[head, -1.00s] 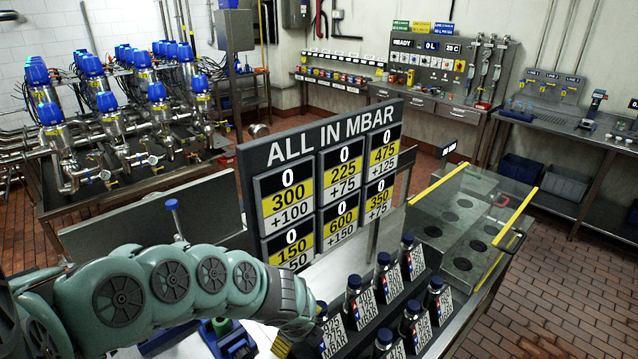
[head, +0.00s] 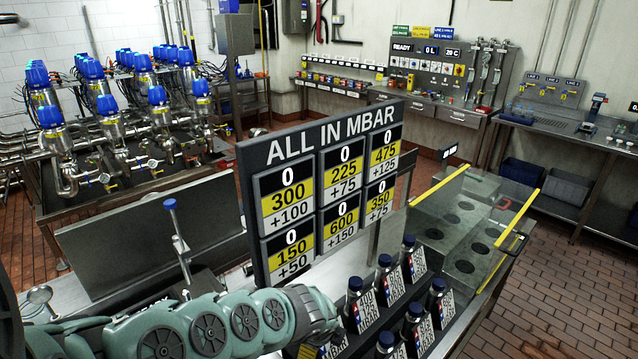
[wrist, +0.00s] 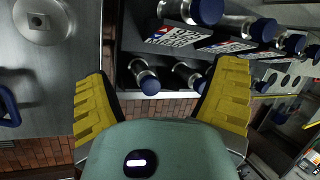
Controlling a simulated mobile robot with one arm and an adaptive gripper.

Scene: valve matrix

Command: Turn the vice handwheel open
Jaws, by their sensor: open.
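I cannot make out the vice handwheel for certain. A blue curved handle or rim (wrist: 8,106) is cut off at the left edge of the wrist view; I cannot tell whether it belongs to the vice. A round metal disc (wrist: 42,22) lies on the steel surface above it. My gripper (wrist: 165,73) is open and empty, with its yellow fingers spread wide, pointing towards the rack of bottles.
Blue-capped bottles (head: 409,258) with labels stand close to my gripper. The board reading "ALL IN MBAR" (head: 330,130) stands behind them. A thin rod with a blue top (head: 170,204) rises left of the board.

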